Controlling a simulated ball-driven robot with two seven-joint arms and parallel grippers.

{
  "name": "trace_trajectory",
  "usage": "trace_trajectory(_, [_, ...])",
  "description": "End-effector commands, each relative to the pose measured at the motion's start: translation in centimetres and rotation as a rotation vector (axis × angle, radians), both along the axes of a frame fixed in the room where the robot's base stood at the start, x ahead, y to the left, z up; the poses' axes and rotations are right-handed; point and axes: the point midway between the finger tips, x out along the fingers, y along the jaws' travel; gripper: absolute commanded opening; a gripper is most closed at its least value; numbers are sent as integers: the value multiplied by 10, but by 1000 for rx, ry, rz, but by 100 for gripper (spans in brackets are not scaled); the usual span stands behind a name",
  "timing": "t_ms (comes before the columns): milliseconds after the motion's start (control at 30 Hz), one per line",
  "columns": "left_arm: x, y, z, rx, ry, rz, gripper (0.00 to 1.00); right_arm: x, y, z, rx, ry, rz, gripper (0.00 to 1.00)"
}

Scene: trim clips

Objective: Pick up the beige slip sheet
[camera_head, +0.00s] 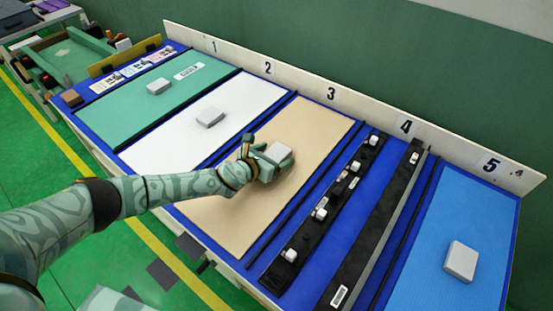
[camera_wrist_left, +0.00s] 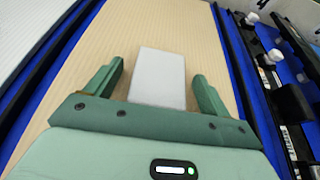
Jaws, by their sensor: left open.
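The beige slip sheet (camera_head: 308,128) lies flat in the bay marked 3, and it fills much of the left wrist view (camera_wrist_left: 150,22). A light grey block (camera_head: 278,152) sits on it. My left gripper (camera_head: 268,158) is over the sheet at this block. In the left wrist view the gripper (camera_wrist_left: 155,85) is open, with one finger on each side of the grey block (camera_wrist_left: 158,75) and gaps visible between. Part of the sheet is hidden behind my left arm and hand. My right gripper is not in view.
Green (camera_head: 185,82), white (camera_head: 235,108) and blue (camera_head: 440,235) sheets, each with a grey block, lie in other bays. Black strips with white clips (camera_head: 325,205) stand right of the beige sheet. A numbered board (camera_head: 375,112) runs along the back.

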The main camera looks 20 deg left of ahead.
Motion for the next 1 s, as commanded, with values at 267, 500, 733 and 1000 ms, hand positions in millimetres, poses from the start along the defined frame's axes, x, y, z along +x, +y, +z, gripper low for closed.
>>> trace_trajectory(267, [0,0,1,0,0,1,27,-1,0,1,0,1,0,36])
trace_trajectory(500, [0,0,2,0,-1,1,27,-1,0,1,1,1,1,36])
trace_trajectory(733, [0,1,21,0,-5,1,27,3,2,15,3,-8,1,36])
trace_trajectory(1000, [-9,34,83,3,-8,2,27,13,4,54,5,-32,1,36])
